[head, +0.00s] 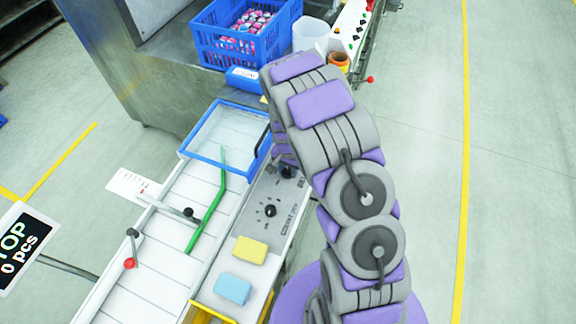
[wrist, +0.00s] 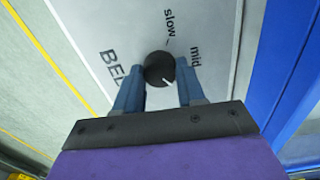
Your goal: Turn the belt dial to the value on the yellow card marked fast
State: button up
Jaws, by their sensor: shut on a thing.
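The belt dial is a round black knob (wrist: 157,67) with a white pointer line, on a grey panel (wrist: 215,30). In the wrist view, the labels "slow" and "mid" and part of "BEL" show around it. The pointer line is at the knob's lower right, beyond the "mid" side. My gripper (wrist: 160,76) is shut on the knob, one blue-grey finger on each side. In the head view my arm hides most of the gripper, at the panel's far end. No yellow card marked fast can be read.
Another black knob (head: 270,211) sits nearer on the panel. A yellow block (head: 249,250) and a light blue block (head: 232,289) lie at its near end. A white conveyor (head: 160,262) with a green bar (head: 208,215) runs alongside. A blue crate (head: 214,50) stands behind. Open floor lies right.

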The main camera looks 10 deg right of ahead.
aim_at(287, 171)
jog(key=shift+m, duration=0.6)
jog(key=o, duration=1)
jog(key=shift+o, duration=0.2)
notch_tip(287, 171, up, 17)
jog(key=p, duration=0.2)
jog(key=shift+r, duration=0.15)
jog(key=shift+a, duration=0.1)
